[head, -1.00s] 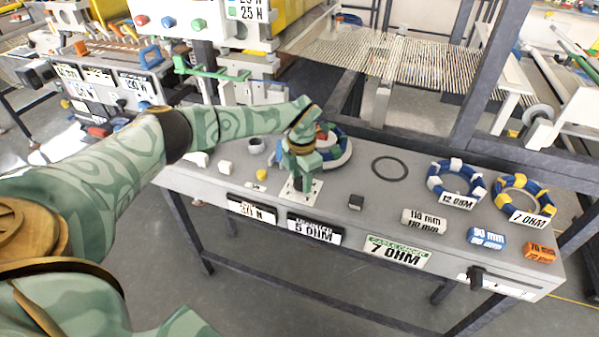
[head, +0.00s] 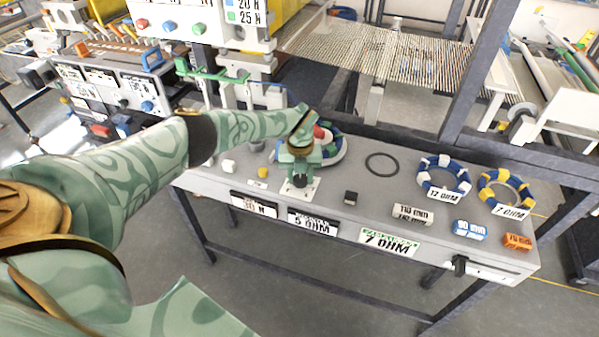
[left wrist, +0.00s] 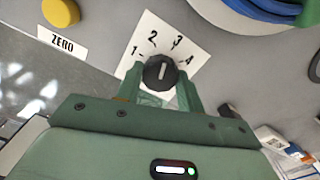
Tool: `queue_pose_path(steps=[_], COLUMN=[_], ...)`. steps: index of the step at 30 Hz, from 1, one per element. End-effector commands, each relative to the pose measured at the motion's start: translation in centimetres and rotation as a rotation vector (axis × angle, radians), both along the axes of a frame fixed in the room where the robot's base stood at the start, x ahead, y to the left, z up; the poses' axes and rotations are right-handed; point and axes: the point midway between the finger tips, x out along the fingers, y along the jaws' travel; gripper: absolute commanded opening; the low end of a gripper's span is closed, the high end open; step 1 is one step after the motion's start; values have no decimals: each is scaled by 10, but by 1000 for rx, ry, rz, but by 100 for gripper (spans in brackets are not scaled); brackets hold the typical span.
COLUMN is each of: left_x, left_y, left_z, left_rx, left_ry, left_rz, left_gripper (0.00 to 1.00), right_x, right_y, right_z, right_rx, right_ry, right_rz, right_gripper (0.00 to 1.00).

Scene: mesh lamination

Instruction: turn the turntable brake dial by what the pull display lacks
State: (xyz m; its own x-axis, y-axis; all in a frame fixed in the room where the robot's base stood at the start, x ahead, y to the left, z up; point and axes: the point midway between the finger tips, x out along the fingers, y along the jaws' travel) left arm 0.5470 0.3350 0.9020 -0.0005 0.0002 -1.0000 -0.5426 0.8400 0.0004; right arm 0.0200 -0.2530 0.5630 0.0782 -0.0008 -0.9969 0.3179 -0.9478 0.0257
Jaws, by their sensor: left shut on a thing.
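The brake dial is a small black knob (left wrist: 160,72) with a white line, on a white plate (left wrist: 150,35) numbered 1 to 4. Its line points nearly straight up in the left wrist view, roughly between 2 and 3. My left gripper (head: 299,172) is shut on the knob from above, with a finger on each side. The dial plate (head: 299,190) shows beneath it. A front display (head: 254,205) appears to read 30 N; another (head: 313,223) reads 5 OHM. The turntable (head: 335,155) with a blue-and-white coil is partly hidden behind my gripper. My right gripper is out of view.
A yellow button (left wrist: 61,12) is beside a ZERO label. A 7 OHM card (head: 388,242), two coil rings (head: 443,162) (head: 490,190) and several mm-marked blocks (head: 412,214) lie rightward. An upper-left panel (head: 205,30) shows 20 N and 25 N.

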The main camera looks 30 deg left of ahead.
Motion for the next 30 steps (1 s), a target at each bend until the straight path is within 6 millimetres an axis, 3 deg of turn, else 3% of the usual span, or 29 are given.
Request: queue_pose_path(steps=[12,30], left_x=[1,2], left_y=[0,1], left_z=[4,3], left_rx=[0,0], left_ry=[-5,-5], left_rz=[394,947], left_gripper=[15,15], right_x=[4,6], right_y=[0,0], right_z=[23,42], right_rx=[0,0], right_ry=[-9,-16], right_rz=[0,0], right_gripper=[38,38])
